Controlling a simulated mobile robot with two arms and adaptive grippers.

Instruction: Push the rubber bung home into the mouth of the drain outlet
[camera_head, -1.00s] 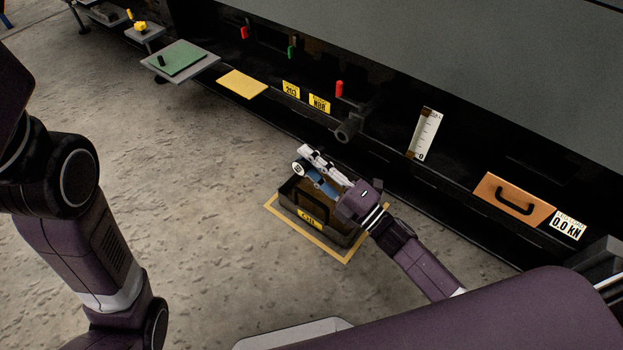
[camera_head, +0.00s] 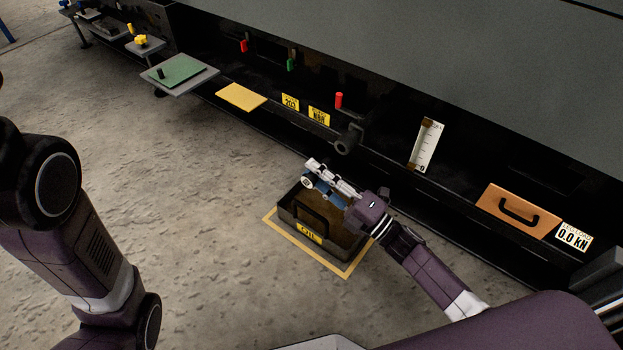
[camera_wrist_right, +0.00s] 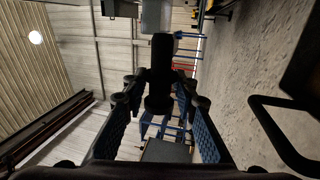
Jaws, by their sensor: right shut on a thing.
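My right gripper (camera_head: 313,174) is above the left rim of the dark tray on the floor. It is shut on a dark, rounded piece, which looks like the rubber bung (camera_wrist_right: 160,62), between the blue finger pads in the right wrist view. In the head view the fingers largely hide the bung. A dark stub pipe, which looks like the drain outlet (camera_head: 347,141), sticks out low from the black enclosure, up and right of the gripper and apart from it. Its mouth is too dark to make out. My left gripper is out of view; only arm links show.
The tray (camera_head: 286,214), with a handle and yellow label, stands inside a yellow floor outline. Along the enclosure are a green board (camera_head: 181,70), a yellow plate (camera_head: 241,97), a white scale (camera_head: 427,146) and an orange panel with handle (camera_head: 515,208). Open concrete floor lies left.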

